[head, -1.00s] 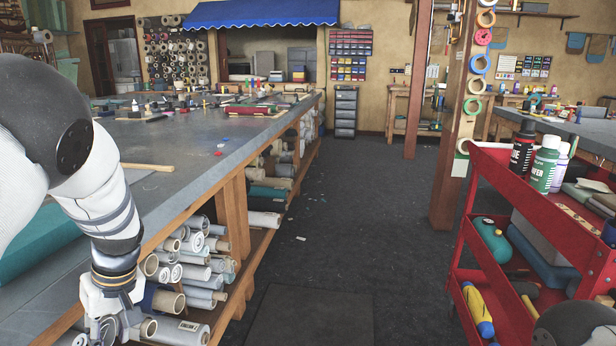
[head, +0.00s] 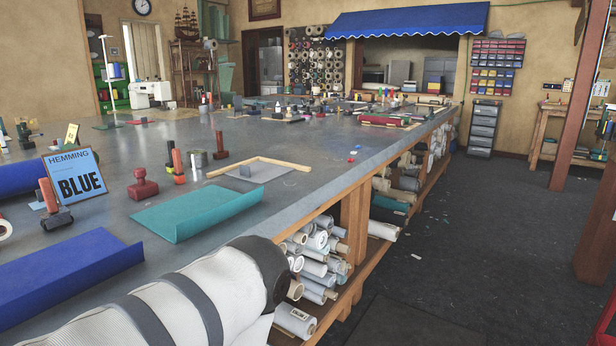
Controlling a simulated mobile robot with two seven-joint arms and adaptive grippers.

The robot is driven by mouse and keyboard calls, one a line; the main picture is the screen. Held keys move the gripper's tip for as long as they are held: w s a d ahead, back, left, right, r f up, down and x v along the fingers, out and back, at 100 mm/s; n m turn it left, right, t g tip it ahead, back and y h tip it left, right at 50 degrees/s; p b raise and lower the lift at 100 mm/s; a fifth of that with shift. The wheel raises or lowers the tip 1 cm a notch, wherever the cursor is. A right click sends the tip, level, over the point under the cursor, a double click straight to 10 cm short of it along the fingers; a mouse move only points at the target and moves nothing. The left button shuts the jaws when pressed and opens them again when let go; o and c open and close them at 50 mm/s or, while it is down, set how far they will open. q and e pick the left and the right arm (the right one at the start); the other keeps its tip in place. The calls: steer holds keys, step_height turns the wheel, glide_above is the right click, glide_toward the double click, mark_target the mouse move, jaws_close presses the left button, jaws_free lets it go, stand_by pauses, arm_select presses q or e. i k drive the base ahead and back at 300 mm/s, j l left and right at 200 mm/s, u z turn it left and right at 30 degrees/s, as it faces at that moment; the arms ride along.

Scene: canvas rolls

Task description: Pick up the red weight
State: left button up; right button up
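A dark red weight (head: 142,185) with a knob on top stands upright on the grey worktable (head: 330,140), behind a curled teal canvas piece (head: 195,212). Nothing touches it that I can see.
A blue canvas sheet (head: 65,285) lies at the table's near left, by a "HEMMING BLUE" sign (head: 75,176). An orange-handled tool (head: 50,205) and a wooden square (head: 258,165) flank the weight. Canvas rolls (head: 318,258) fill the shelf below. Floor at right is open.

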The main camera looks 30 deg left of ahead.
mark_target(144, 190)
steer(key=u, duration=1.9)
